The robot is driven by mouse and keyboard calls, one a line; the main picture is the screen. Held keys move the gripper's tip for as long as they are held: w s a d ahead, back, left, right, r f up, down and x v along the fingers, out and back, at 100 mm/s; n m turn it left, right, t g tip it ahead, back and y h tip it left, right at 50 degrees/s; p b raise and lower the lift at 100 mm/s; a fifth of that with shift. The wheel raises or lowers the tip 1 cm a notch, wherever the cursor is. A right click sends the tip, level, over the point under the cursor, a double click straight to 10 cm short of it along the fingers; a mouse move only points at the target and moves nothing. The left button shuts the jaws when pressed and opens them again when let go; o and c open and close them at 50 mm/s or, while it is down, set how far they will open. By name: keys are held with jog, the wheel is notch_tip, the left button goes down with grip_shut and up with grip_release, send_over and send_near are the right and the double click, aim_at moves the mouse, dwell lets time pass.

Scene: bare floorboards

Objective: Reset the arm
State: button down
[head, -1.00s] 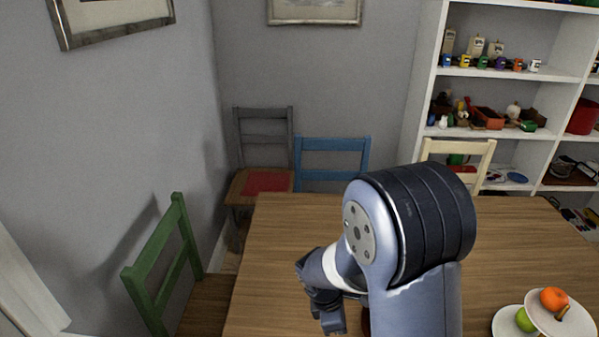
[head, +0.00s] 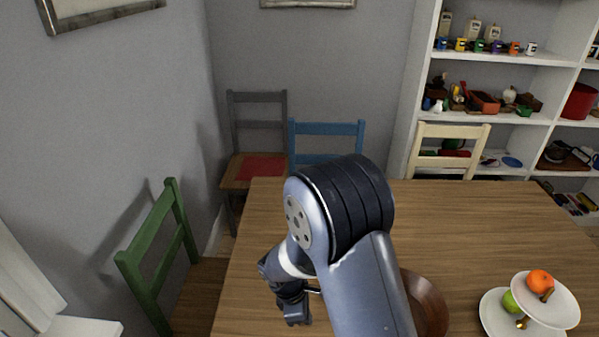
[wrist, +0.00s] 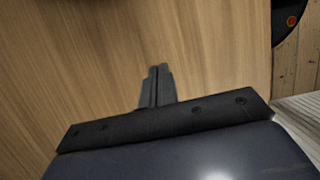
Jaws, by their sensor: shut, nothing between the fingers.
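My arm reaches over the wooden table (head: 480,215) in the head view. My gripper shows at the lower left of the arm (head: 294,310), over the table's left part. In the wrist view the two fingers of my gripper (wrist: 158,72) are together with nothing between them, above bare wood. I cannot tell how high the fingertips are over the tabletop.
A brown round dish (head: 428,305) lies right of my arm, partly hidden by it. A two-tier white stand (head: 555,310) holds an orange and a green fruit. Green (head: 150,250), blue (head: 325,130), grey (head: 257,97) and cream (head: 450,132) chairs surround the table. Shelves (head: 500,57) stand behind.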

jog(key=a, duration=1.8)
jog(key=shift+a, duration=0.3)
jog(key=v, duration=0.8)
jog(key=shift+r, duration=0.25)
